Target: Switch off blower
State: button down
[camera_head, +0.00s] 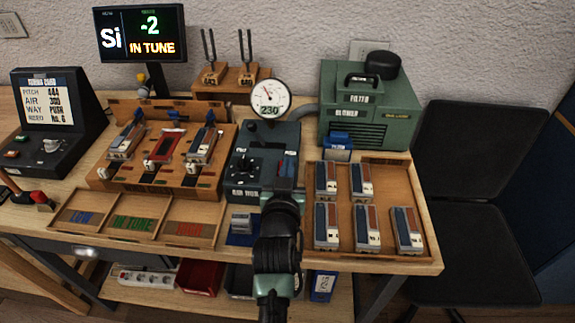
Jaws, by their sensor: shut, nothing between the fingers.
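The blower (345,125) is a green box at the back right of the bench, with a black handle and a dark round cap on top and a vent grille in front. A small blue part (337,144) sits at its lower front left; I cannot tell whether it is a switch. The green air unit (252,150) stands left of the blower, with a black knob and a round gauge (270,98) reading 230 above it. My gripper (286,184) is shut and empty, at the right front of the air unit. My arm hides part of the bench front.
A wooden tray (385,248) with several harmonica-like blocks lies right of my gripper. A wooden rack (180,188) with more blocks and a three-part sorting tray (135,235) are on the left. A screen (140,33) reads "IN TUNE". A black chair (475,160) stands right.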

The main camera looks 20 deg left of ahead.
jog(key=r+p, duration=0.3)
jog(key=r, duration=0.1)
jog(key=shift+w, duration=0.25)
jog(key=r+v, duration=0.2)
jog(key=v, duration=0.7)
jog(key=shift+s+r, duration=0.2)
jog(key=s+d+r+m+t+h+p, duration=0.15)
jog(key=d+r+t, duration=0.35)
jog(key=r, duration=1.5)
jog(key=s+d+r+m+t+h+p, duration=0.1)
jog(key=s+d+r+t+p, duration=0.35)
jog(key=r, duration=1.45)
jog(key=s+d+r+t+h, duration=0.1)
jog(key=s+d+r, duration=0.2)
jog(key=r, duration=0.3)
jog(key=s+d+r+t+h, duration=0.1)
jog(key=s+d+r, duration=0.1)
jog(key=r, duration=0.4)
jog(key=shift+s+d+r+m, duration=0.3)
jog(key=shift+s+d+m, duration=0.05)
jog(key=shift+s+d, duration=0.1)
